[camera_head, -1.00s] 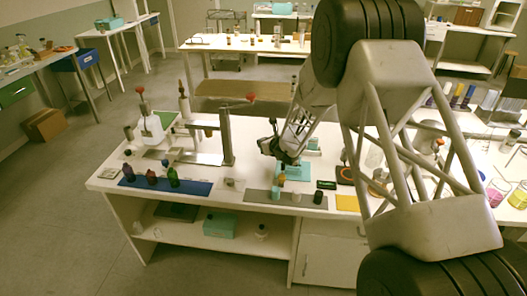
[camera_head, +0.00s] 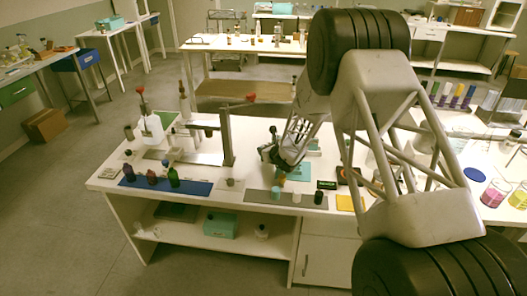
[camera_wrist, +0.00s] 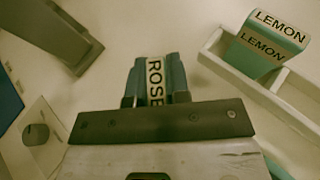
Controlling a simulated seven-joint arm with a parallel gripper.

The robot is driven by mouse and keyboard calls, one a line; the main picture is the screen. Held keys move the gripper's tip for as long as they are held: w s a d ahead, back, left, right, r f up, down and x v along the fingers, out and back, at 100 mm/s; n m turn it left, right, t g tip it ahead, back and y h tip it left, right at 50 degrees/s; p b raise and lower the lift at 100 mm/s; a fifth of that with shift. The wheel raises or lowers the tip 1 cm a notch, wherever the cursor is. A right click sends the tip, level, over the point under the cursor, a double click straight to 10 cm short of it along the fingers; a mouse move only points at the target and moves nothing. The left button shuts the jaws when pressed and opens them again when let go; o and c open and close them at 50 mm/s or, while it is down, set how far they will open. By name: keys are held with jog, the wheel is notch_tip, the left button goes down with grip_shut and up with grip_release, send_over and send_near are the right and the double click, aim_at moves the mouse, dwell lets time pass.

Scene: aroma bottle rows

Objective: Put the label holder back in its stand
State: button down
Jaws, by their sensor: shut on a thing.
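The label holder marked ROSE (camera_wrist: 155,75), with dark letters on a white face, is gripped between the fingers of my gripper (camera_wrist: 156,92) in the wrist view. The white stand (camera_wrist: 290,112) lies to the right of it, with divided slots. In the head view my gripper (camera_head: 280,160) is over the middle of the white bench, and the held label cannot be made out there.
A grey metal piece (camera_wrist: 52,35) lies at the upper left of the wrist view. A pale plate with a dark round spot (camera_wrist: 36,134) is at lower left. In the head view, a blue mat with several bottles (camera_head: 200,188) is to the left, and a yellow pad (camera_head: 345,203) to the right.

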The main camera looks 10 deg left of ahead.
jog(key=shift+f, duration=0.15)
jog(key=c, duration=1.1)
grip_release()
jog(key=shift+v, duration=6.05)
